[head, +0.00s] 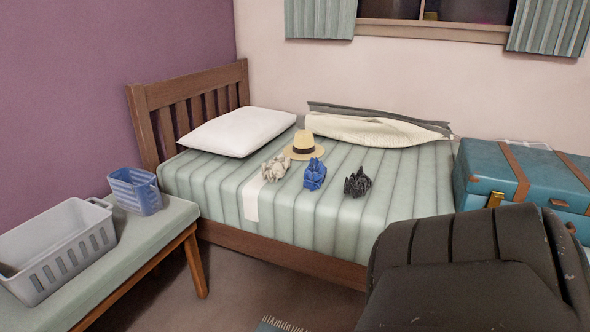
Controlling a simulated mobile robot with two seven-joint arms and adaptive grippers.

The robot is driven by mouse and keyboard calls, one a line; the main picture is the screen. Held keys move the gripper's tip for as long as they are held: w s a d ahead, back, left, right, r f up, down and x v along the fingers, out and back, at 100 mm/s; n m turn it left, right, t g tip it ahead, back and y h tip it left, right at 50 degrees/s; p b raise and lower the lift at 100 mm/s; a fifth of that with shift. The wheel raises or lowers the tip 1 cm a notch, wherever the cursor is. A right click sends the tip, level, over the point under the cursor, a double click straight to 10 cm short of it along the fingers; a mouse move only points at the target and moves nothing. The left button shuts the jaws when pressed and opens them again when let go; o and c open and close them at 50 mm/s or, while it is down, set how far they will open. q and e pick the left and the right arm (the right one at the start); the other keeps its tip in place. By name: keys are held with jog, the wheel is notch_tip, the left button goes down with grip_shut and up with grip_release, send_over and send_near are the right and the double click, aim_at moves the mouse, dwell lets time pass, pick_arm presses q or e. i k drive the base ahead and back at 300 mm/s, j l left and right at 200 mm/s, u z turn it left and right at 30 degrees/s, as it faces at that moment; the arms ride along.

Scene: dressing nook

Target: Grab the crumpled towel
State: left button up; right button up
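Three crumpled cloth items lie in a row on the bed (215,187): a beige-grey one (275,168) at left, a blue one (315,174) in the middle and a black one (357,183) at right. I cannot tell for certain which of them is the towel. They are apart from each other. A flat whitish strip (251,199) lies on the cover just left of the beige-grey one. Neither of my grippers is in view.
A straw hat (303,146) sits behind the cloths, with a white pillow (238,131) and rumpled bedding (370,130) beyond. A teal suitcase (485,165) and a dark armchair (470,290) stand at right. A bench (120,262) at left holds grey (60,245) and blue (135,190) baskets.

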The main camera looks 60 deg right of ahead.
aim_at(277, 168)
jog(key=z, duration=1.8)
